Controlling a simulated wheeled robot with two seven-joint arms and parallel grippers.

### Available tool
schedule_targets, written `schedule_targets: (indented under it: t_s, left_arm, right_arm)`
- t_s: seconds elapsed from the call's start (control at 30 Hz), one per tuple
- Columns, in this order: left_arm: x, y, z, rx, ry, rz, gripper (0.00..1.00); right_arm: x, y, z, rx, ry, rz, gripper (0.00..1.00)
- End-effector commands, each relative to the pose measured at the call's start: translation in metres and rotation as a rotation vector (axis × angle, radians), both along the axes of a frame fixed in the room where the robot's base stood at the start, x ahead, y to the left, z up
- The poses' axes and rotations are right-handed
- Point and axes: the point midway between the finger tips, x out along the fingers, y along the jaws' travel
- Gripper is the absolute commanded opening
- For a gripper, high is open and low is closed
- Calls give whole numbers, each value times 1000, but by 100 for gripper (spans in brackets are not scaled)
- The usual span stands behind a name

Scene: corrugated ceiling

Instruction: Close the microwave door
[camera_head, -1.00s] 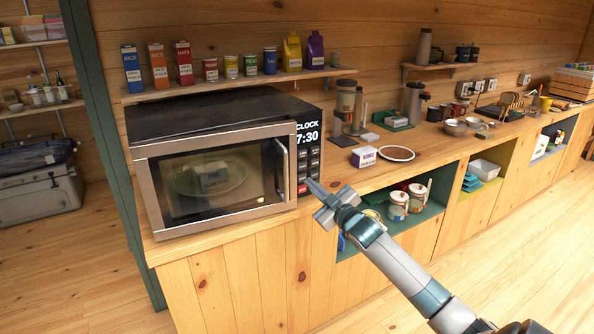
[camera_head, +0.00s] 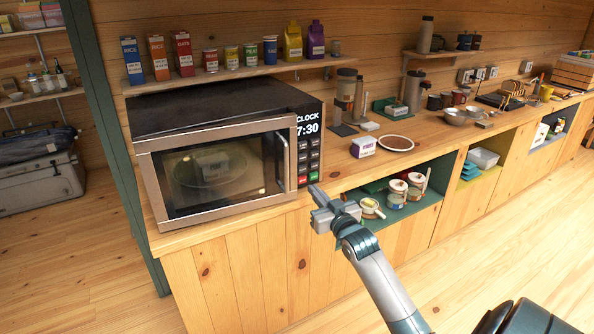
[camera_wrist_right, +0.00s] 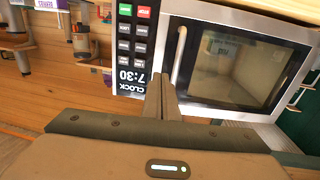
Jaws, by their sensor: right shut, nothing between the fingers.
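The microwave (camera_head: 215,105) stands at the left end of the wooden counter, a black and steel box with a clock panel on its right. Its door (camera_head: 215,205) lies at or very near the front of the body; I cannot tell whether a thin gap remains. A dim plate shows through the glass. The door handle (camera_head: 281,160) is at the door's right side. My right gripper (camera_head: 316,190) is shut and empty, just right of the door's lower right corner and in front of the counter. Its closed fingers (camera_wrist_right: 163,85) point at the panel and handle side. My left gripper is not in view.
A small purple and white box (camera_head: 363,147) and a brown round plate (camera_head: 396,142) sit on the counter to the right. Jars (camera_head: 397,192) stand in the open shelf below. A wall shelf (camera_head: 235,76) with packets is above the microwave. The floor in front is clear.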

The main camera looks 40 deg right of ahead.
Motion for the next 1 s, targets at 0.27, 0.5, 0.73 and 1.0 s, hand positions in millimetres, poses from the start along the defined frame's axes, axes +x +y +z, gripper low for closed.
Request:
schedule_targets:
  t_s: [0.27,0.5,0.73,1.0]
  left_arm:
    - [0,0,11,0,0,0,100]
    - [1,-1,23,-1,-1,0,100]
    - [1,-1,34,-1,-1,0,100]
    - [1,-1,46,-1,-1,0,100]
  right_arm:
    - [24,-7,3,0,-1,0,0]
    - [57,-17,4,0,0,0,0]
    - [90,-26,4,0,-1,0,0]
    - [119,-34,3,0,1,0,0]
